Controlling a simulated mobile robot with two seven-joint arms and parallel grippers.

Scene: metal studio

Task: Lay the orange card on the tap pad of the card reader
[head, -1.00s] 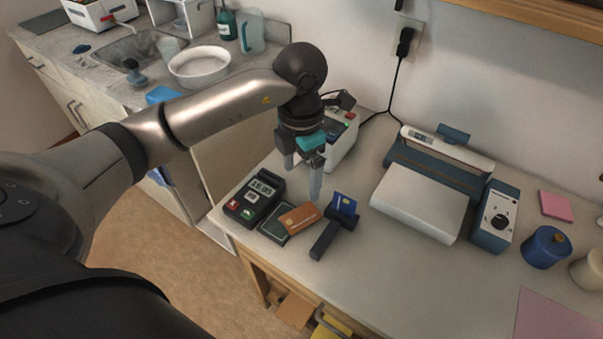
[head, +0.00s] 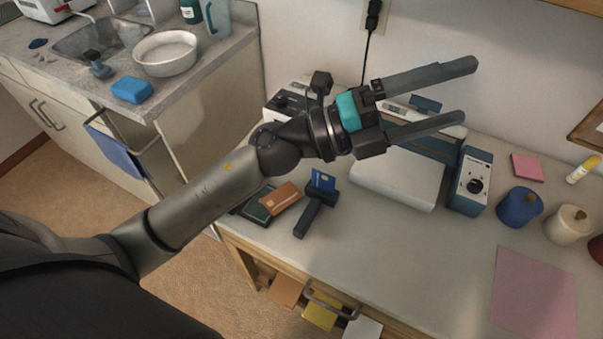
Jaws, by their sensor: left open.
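The orange card (head: 281,198) lies at an angle on the dark green tap pad (head: 255,207) of the card reader, covering the pad's right part and reaching past its right edge. The reader's body with keys and display is hidden behind my left arm. My left gripper (head: 468,91) is open and empty, raised above the table and pointing right, well away from the card. My right gripper is not in view.
A black stand (head: 308,214) holding a blue card (head: 322,180) is just right of the orange card. A white laminator-like machine (head: 398,180), a blue-grey box (head: 469,181) and thread spools (head: 519,207) stand farther right. The table's front middle is clear.

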